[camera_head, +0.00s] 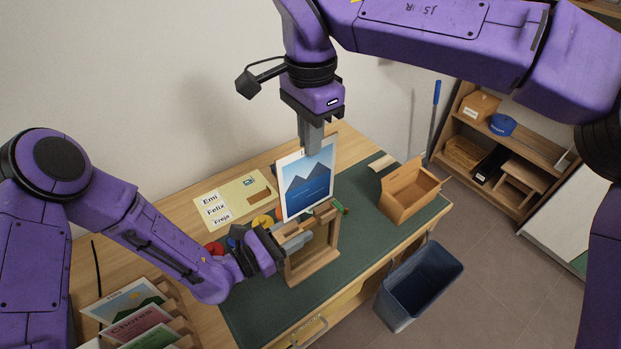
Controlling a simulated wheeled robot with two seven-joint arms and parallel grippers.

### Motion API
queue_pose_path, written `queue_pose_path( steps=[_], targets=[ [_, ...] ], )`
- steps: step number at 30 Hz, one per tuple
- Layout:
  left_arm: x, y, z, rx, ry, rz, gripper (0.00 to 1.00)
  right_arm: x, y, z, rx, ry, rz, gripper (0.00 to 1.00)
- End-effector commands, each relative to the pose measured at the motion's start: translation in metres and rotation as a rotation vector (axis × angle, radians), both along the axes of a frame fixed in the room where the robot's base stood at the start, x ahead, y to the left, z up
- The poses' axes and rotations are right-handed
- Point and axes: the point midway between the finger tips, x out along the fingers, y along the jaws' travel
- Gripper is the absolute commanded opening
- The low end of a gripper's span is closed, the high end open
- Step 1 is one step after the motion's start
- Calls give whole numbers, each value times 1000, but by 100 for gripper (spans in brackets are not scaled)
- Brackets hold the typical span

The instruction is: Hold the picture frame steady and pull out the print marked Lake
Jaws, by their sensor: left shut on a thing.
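A wooden picture frame (313,270) stands upright on the green desk mat. My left gripper (298,241) is shut on its left side. A print with blue mountains and a white border (308,188) stands above the frame, its lower edge around the level of the frame's top. Whether its bottom is still inside the frame is hard to tell, and I cannot read a name on it. My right gripper (312,146) comes from above and is shut on the print's top edge.
An open cardboard box (409,194) stands right of the frame. A card with names (222,204) lies behind left. A rack with prints (135,318) is at front left. A dark bin (419,284) stands on the floor. Shelves (515,160) are at far right.

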Motion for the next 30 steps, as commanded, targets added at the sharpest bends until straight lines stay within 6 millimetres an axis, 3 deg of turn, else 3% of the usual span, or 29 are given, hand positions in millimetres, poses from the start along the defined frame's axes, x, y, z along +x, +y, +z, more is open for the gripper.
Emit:
queue_pose_path(
  steps=[3, 7, 18, 19, 21, 30],
  targets=[
    [0, 0, 0, -2, -1, 0, 0, 0, 1, 31, 1, -3, -1, 0],
    [0, 0, 1, -2, -1, 0, 0, 0, 1, 52, -2, -1, -1, 0],
    [0, 0, 1, -2, -1, 0, 0, 0, 0, 62, -1, 1, 1, 0],
    [0, 0, 1, -2, -1, 0, 47, 0, 0, 62, -1, 1, 1, 0],
    [0, 0, 1, -1, -1, 0, 70, 0, 0, 62, -1, 1, 1, 0],
    [-1, 1, 0, 0, 0, 0, 71, 0, 0, 62, -1, 1, 0, 0]
  ],
)
